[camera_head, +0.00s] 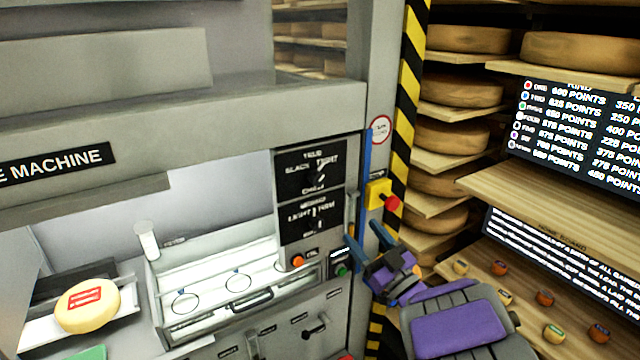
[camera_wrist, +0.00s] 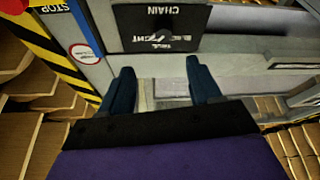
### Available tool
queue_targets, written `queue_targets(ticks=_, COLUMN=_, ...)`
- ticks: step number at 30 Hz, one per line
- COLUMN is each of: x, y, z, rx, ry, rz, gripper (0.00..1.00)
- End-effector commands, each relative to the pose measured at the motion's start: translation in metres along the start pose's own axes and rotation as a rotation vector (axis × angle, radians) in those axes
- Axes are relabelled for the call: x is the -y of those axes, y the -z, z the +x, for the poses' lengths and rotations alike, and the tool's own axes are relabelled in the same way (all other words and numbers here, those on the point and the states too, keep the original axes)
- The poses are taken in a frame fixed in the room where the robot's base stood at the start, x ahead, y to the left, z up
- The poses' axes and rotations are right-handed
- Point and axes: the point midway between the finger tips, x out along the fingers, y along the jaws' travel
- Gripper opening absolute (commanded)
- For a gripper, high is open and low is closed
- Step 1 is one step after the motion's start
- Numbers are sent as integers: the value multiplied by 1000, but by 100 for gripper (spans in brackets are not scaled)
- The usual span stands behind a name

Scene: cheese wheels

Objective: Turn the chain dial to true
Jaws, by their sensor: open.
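The chain dial (camera_head: 320,176) is on a black panel (camera_head: 297,172) at the upper right of the machine front in the head view. The panel has white lettering, with "true" at the top and "slack" and "tight" below it. Its small light pointer appears to lean up and right, towards "tight". In the wrist view the panel (camera_wrist: 160,24) shows upside down beyond the fingers. My gripper (camera_head: 367,238) has blue fingers and is open and empty, below and right of the dial, apart from it. Its fingers also show in the wrist view (camera_wrist: 159,72).
A second black dial panel (camera_head: 311,214) sits directly below. A yellow box with a red button (camera_head: 391,202) is on the post near my gripper. Shelves with cheese wheels (camera_head: 462,90) stand at the right. A labelled cheese (camera_head: 87,306) lies at the lower left.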

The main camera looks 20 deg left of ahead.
Motion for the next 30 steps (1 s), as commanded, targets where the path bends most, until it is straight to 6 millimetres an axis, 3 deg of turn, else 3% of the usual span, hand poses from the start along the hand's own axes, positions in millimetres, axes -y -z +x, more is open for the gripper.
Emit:
queue_targets(ticks=8, x=5, y=1, z=20, rx=-18, ry=16, rz=8, gripper=63)
queue_targets(ticks=30, x=7, y=2, z=143, rx=-17, ry=15, rz=7, gripper=63)
